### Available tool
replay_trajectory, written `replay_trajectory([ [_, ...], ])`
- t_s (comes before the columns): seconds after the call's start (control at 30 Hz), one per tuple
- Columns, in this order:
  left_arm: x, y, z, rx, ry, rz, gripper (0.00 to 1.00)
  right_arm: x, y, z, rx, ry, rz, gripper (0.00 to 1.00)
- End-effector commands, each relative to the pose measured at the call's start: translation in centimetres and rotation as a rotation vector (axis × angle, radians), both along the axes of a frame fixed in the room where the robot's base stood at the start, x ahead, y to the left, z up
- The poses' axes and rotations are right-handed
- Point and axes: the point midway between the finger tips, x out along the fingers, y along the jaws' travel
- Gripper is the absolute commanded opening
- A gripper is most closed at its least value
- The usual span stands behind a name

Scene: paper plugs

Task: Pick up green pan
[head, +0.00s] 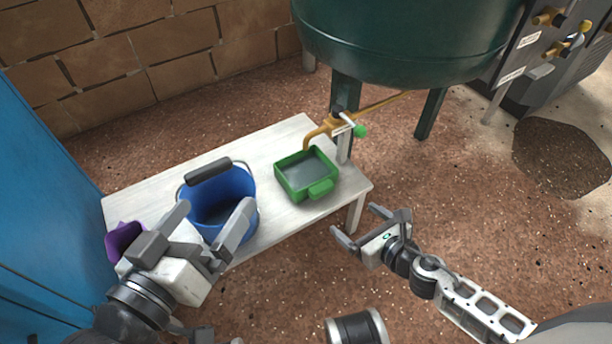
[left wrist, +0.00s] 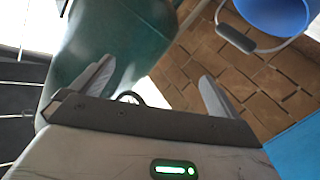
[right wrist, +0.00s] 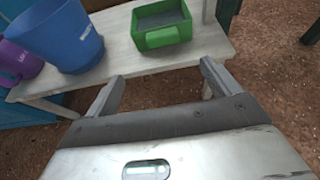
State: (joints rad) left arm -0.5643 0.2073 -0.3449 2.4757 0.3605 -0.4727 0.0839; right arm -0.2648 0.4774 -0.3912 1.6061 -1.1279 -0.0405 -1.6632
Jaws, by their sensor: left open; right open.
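The green pan (head: 291,185) is a square tray with a grey inside and a handle block facing front. It sits on the right end of the white bench, under a brass tap. It also shows in the right wrist view (right wrist: 178,35), ahead of the fingers. My right gripper (head: 358,227) is open and empty, right of the bench and in front of the pan, apart from it. My left gripper (head: 213,222) is open in front of the blue bucket, overlapping it in the head view; whether they touch I cannot tell. The left wrist view (left wrist: 158,80) shows its fingers apart and empty.
The white bench (head: 270,148) also carries a blue bucket (head: 241,183) with a dark handle grip and a purple container (head: 122,240) at left. A large green tank (head: 410,45) on legs stands behind, with a brass tap (head: 319,130). Gravel floor is open at right.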

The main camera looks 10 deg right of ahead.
Motion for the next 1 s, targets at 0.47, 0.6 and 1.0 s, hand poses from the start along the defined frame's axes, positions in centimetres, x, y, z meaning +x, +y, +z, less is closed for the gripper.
replay_trajectory([
  [0.47, 0.0, -0.3, 0.5, -0.091, -0.015, -0.011, 1.0, 7.6, 2.8, -3.2, 0.007, 0.001, -0.004, 0.89],
  [0.6, 0.0, -0.3, 0.6, -0.099, -0.02, -0.011, 1.0, 8.3, 2.9, -3.3, 0.006, 0.0, -0.004, 0.89],
  [1.0, 1.7, 0.2, 3.2, -0.031, -0.265, 0.01, 1.0, 12.8, 4.0, -4.7, 0.007, 0.001, -0.004, 0.89],
])
